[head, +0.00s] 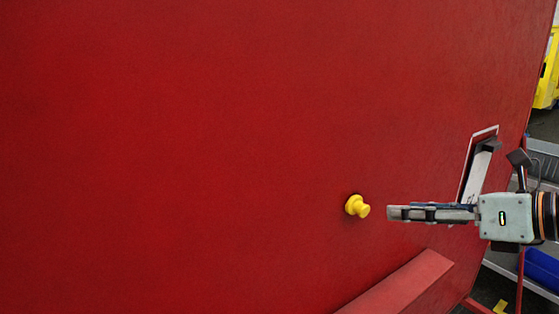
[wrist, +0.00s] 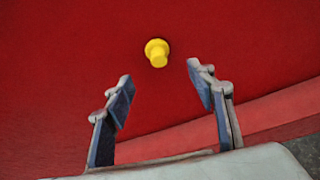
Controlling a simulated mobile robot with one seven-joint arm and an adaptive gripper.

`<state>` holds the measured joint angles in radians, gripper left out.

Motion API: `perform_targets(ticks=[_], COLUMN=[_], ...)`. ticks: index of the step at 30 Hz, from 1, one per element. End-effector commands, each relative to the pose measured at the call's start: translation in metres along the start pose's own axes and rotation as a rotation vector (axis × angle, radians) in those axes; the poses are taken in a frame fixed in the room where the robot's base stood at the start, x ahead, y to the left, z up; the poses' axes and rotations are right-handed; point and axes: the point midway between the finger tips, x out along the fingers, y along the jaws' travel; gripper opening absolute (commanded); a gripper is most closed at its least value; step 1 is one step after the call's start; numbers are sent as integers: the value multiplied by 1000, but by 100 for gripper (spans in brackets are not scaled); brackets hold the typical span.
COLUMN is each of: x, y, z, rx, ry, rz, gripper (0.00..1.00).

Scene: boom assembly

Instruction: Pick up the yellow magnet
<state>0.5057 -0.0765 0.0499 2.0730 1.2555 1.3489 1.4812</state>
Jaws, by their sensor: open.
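The yellow magnet (head: 357,206) is a small knob-shaped piece on the red wall, right of centre in the head view. It also shows in the wrist view (wrist: 157,53), above and between the two fingertips. My gripper (head: 392,213) is to the right of the magnet in the head view, with a gap between them. In the wrist view the fingers (wrist: 160,85) are spread wide with nothing between them. The magnet stays beyond the fingertips and is not touched.
The large red panel (head: 180,150) fills most of the head view and is bare around the magnet. A red ledge (head: 405,285) juts out below my gripper. A white-framed plate (head: 466,165) is on the panel behind my gripper. Blue and yellow items stand at the far right.

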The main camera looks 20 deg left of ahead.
Motion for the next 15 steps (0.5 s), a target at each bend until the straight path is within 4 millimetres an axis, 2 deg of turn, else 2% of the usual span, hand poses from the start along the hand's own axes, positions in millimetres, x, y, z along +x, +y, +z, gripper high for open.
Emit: perform_targets(ticks=[6, 15], x=[34, 61], y=[3, 3], z=[2, 1], rx=[-3, -2], ry=[-2, 0], rz=[2, 1], gripper=[51, 51])
